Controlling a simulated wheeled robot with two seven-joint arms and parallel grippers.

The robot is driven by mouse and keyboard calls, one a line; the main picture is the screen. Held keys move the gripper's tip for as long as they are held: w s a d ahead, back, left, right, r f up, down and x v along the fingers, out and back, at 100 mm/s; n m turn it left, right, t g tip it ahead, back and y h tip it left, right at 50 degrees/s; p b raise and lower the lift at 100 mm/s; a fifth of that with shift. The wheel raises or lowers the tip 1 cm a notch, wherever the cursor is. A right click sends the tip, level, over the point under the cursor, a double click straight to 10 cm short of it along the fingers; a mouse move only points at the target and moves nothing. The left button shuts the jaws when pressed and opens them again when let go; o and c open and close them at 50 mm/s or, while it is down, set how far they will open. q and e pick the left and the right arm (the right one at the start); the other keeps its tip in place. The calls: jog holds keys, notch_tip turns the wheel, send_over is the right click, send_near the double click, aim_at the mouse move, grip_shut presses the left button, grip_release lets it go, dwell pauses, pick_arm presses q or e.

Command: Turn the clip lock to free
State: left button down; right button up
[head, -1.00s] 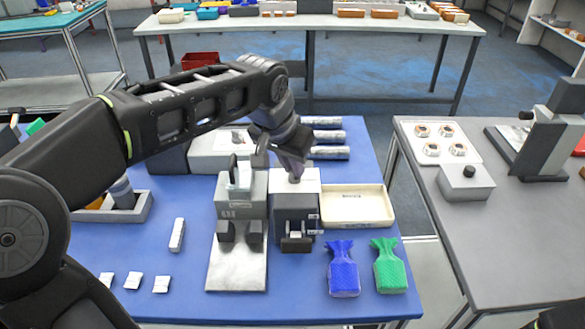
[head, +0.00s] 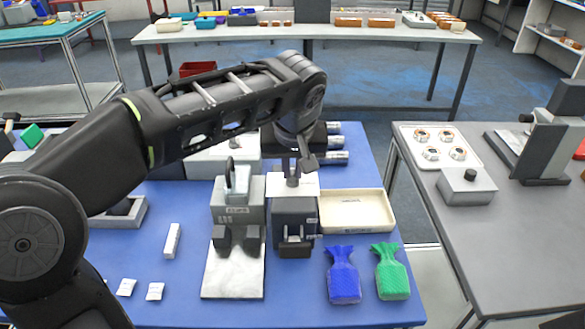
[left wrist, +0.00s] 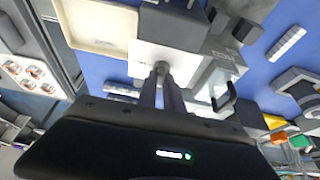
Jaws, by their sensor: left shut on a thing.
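A dark grey clip box (head: 292,215) with a pale top stands in the middle of the blue table. A small round grey knob rises from its top; it also shows in the left wrist view (left wrist: 161,67). My left gripper (head: 293,173) points down over this box. In the left wrist view its two fingers (left wrist: 163,82) are close together and shut on the knob. The fingers partly hide the knob, and I cannot read which way the lock is turned.
A lighter grey fixture (head: 238,208) with an upright handle stands close on the left, above a metal plate (head: 232,277). A cream tray (head: 357,211) is at the right. Blue (head: 343,278) and green (head: 391,274) bags lie in front of it. Silver cylinders (head: 332,142) lie behind.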

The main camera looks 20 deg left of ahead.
pick_arm(q)
jog(key=c, duration=1.5)
grip_release()
jog(key=v, duration=0.7)
jog(key=shift+s+r, duration=0.15)
jog(key=shift+r, duration=0.2)
